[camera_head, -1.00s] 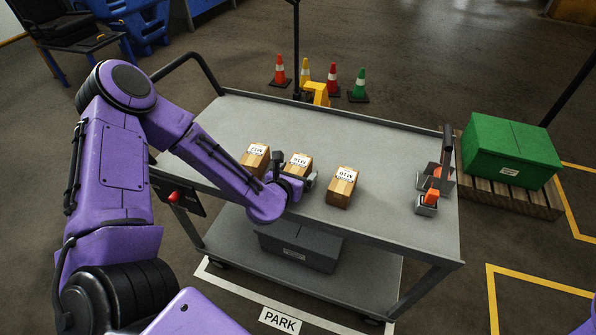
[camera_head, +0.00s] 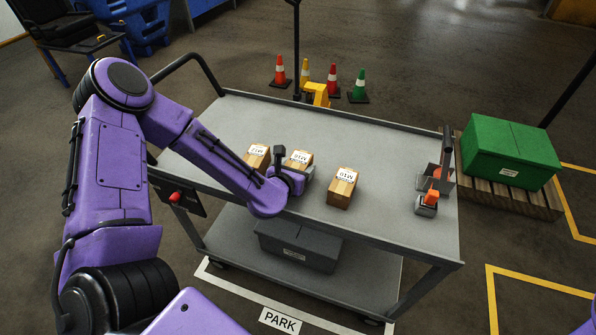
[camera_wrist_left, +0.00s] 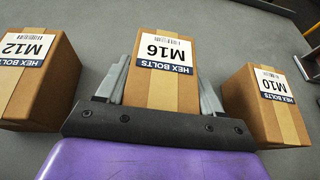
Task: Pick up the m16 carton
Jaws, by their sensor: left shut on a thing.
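The M16 carton (camera_head: 300,157) is a brown box with a tape strip and a white-and-blue HEX BOLTS label. It is between the M12 carton (camera_head: 257,155) and the M10 carton (camera_head: 343,187) on the grey cart top. My left gripper (camera_head: 297,172) is shut on the M16 carton. In the left wrist view its fingers (camera_wrist_left: 163,78) flank the M16 carton (camera_wrist_left: 162,85), one on each side. The carton's underside is hidden, so I cannot tell whether it is clear of the cart. My right gripper is not in view.
The M12 carton (camera_wrist_left: 32,80) and M10 carton (camera_wrist_left: 268,105) stand close beside the gripper. Metal holders with orange parts (camera_head: 431,197) are at the cart's right end. A grey box (camera_head: 300,245) sits on the lower shelf. The cart top's far middle is clear.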

